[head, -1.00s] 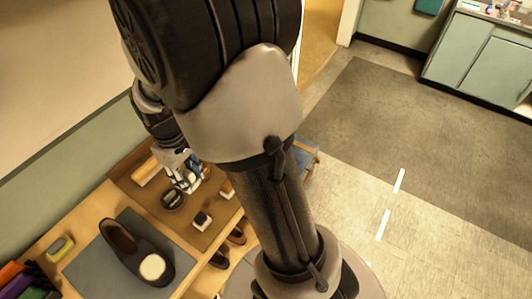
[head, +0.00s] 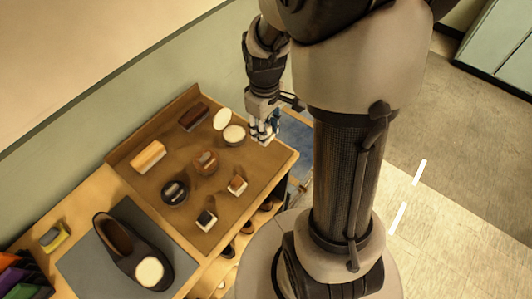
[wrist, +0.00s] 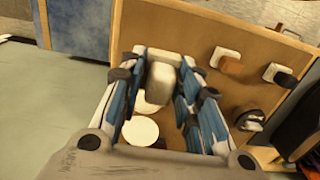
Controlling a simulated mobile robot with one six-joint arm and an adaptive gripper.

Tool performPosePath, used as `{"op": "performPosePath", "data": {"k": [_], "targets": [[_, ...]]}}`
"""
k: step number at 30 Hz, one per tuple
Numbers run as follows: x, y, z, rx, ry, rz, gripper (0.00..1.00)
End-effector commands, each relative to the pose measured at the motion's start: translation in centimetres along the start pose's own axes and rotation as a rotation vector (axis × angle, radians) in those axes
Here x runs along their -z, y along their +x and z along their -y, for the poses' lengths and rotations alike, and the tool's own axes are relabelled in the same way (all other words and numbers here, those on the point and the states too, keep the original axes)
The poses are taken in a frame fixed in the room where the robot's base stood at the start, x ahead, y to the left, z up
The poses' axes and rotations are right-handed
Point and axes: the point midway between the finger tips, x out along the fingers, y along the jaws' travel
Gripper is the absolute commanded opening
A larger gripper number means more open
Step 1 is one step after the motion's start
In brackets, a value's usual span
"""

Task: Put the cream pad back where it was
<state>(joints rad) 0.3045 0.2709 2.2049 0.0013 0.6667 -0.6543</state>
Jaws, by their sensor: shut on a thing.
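The cream pad (wrist: 162,82), a pale rounded block, is between the fingers of my gripper (wrist: 158,98) in the wrist view. My gripper is shut on it. In the head view my gripper (head: 262,138) is at the right end of the brown tray (head: 220,226), beside an open tin with pale contents (head: 234,134) and a pale round lid (head: 222,119). The pad is hard to make out there. In the wrist view two pale discs, the nearer one (wrist: 140,131) and a partly hidden one (wrist: 146,106), show below the pad. I cannot tell whether the pad touches the tray.
The tray also holds a dark brush (head: 193,116), a pale-bristled brush (head: 148,156), a brown tin (head: 206,162), a dark tin (head: 174,192) and two small blocks (head: 207,220) (head: 237,185). A dark shoe (head: 118,236) with a pale round patch lies on a grey mat (head: 82,262).

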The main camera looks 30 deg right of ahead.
Motion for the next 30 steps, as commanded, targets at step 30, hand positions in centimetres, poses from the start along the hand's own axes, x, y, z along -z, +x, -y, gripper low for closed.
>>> {"op": "performPosePath", "data": {"k": [30], "targets": [[0.0, 11.3, 0.0, -0.001, 0.001, -0.001, 0.12]]}}
